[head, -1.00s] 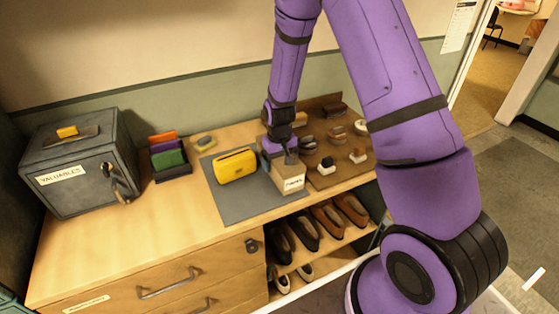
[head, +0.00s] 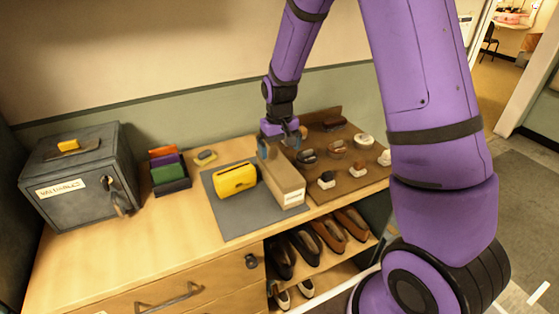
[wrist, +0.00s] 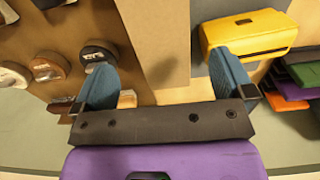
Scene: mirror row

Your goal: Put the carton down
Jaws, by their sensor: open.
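The carton (head: 283,182) is a long tan box with a pale label on its front end. In the head view it rests along the right side of the grey mat, beside the brown board. My gripper (head: 281,142) is at the carton's back end, with its fingers apart. In the wrist view the carton (wrist: 155,32) shows beyond and between the blue fingers of my gripper (wrist: 165,78), with a gap visible on each side. The carton's far end is partly hidden by my gripper in the head view.
A yellow case (head: 235,179) lies on the grey mat (head: 240,215) left of the carton. The brown board (head: 345,180) on the right holds several brushes and tins. A dark safe (head: 75,175) and a rack of coloured items (head: 168,170) stand left. The wooden top (head: 130,240) is clear in front.

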